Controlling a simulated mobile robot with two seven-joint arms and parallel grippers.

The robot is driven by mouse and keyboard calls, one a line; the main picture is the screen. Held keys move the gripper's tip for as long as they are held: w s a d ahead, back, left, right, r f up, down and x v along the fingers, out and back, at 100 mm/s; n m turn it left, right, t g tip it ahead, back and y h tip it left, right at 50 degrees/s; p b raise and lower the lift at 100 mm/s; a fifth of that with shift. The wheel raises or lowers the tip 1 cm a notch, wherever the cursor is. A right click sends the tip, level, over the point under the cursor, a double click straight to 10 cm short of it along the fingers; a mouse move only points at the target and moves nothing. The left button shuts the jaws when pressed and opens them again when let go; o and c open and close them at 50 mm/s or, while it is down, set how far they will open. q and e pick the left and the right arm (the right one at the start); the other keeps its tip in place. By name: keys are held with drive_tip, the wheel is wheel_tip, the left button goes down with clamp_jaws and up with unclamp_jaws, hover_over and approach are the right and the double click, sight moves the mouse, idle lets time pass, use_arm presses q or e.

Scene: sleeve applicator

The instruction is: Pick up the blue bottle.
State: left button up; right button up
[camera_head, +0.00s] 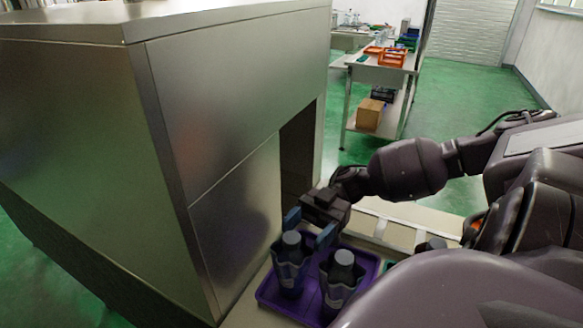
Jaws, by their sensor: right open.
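Two dark bottles with grey-blue caps stand in a purple tray (268,293) at the bottom middle. One bottle (290,270) is on the left and the other bottle (338,287) is on the right; both look dark blue-grey, so I cannot tell which is meant by blue. My right gripper (308,229) is open, with its blue fingers on either side of the left bottle's cap. I cannot tell whether a finger touches it. My left gripper is not in view.
A large metal cabinet (225,90) fills the left, its dark opening (297,150) just behind the tray. Part of the tray's right side is hidden by my own body. A shelf table with orange bins (385,56) and a cardboard box (369,115) stands far back. Green floor (450,90) is clear there.

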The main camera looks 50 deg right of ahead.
sight(286, 251)
drive_tip(key=shift+s+a+f, duration=0.1)
drive_tip(key=shift+a+f, duration=0.05)
drive_tip(key=shift+a, duration=2.85)
clamp_jaws()
